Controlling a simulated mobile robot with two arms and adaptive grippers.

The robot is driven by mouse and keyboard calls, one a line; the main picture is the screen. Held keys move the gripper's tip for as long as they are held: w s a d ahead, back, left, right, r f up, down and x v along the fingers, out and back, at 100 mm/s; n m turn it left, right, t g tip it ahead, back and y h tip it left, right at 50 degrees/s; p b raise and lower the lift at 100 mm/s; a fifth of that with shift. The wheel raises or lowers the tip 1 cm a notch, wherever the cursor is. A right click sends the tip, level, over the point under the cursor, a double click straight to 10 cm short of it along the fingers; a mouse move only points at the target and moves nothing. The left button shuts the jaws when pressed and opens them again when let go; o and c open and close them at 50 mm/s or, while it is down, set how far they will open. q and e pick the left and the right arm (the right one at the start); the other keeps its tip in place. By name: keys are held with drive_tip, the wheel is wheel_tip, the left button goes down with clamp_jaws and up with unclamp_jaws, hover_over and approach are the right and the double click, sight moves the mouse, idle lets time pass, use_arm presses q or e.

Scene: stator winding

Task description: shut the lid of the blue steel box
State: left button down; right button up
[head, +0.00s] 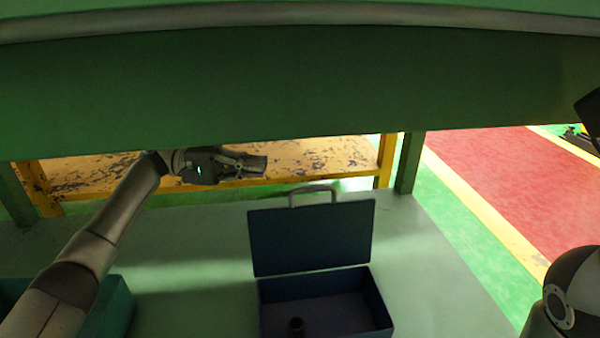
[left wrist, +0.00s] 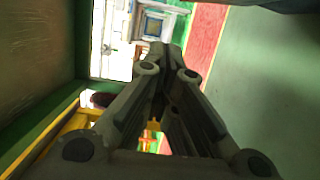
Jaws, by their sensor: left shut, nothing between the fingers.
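The blue steel box (head: 380,305) stands on the table with its lid (head: 312,237) raised upright at the back. A metal handle (head: 315,190) sticks up from the lid's top edge. My left gripper (head: 262,163) is shut and empty, behind and left of the lid, at about the height of the handle in the picture. It also shows shut in the left wrist view (left wrist: 166,50). The box is not recognizable in the left wrist view. My right gripper is not in view; only part of my right arm shows at the right edge of the head view.
A teal bin (head: 117,308) stands at the left, partly behind my left arm. A green beam (head: 300,95) crosses above the table (head: 440,270). A worn yellow bench (head: 330,155) is beyond. The table right of the box is clear.

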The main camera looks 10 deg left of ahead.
use_arm(q)
drive_tip(key=s+d, duration=0.2)
drive_tip(key=d, duration=0.8)
drive_tip(key=shift+s, duration=0.25)
